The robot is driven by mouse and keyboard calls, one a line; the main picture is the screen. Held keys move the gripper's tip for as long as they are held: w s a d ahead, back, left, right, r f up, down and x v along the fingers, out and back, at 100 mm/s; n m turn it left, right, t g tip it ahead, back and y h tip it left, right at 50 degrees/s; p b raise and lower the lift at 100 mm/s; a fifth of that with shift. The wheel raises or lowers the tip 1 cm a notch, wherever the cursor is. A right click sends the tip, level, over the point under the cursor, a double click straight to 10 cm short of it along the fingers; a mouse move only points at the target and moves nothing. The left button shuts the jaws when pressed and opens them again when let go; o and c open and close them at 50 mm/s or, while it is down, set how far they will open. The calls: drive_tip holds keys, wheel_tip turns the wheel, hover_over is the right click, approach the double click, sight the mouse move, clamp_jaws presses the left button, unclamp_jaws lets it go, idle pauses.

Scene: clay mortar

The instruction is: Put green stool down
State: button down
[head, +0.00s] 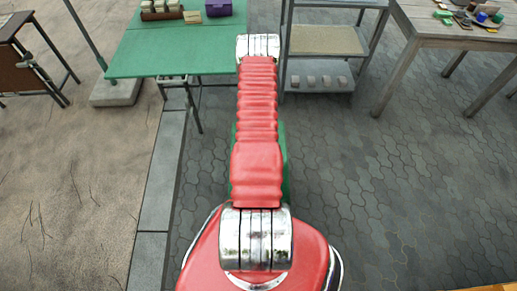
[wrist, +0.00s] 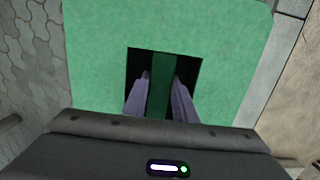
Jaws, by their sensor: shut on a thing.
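The green stool fills much of the wrist view, its flat square top (wrist: 100,70) seen from above with a dark opening in the middle and a green bar (wrist: 162,88) across it. My gripper (wrist: 161,82) has its two fingers down in the opening, one on each side of the bar, shut on it. In the head view my red arm hides most of the stool; only a green edge (head: 284,160) shows behind the arm. I cannot tell whether the stool's feet touch the ground.
A green table (head: 170,55) stands ahead on the left, with a purple box (head: 218,8) on it. A metal shelf (head: 322,82) is just right of the arm, and a wooden table (head: 460,38) is far right. A stone kerb (head: 160,180) runs at left. Paving (head: 400,190) at right is clear.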

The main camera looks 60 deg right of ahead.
drive_tip(key=shift+d+f, duration=0.1)
drive_tip(key=shift+f, duration=0.05)
drive_tip(key=shift+f, duration=2.1)
drive_tip(key=c, duration=1.4)
unclamp_jaws()
drive_tip(key=shift+f, duration=0.1)
drive_tip(key=shift+c, duration=0.2)
drive_tip(key=r, duration=1.2)
drive_tip(key=shift+w+d+r, duration=0.1)
drive_tip(key=shift+w+d, duration=0.1)
drive_tip(key=shift+d, duration=0.15)
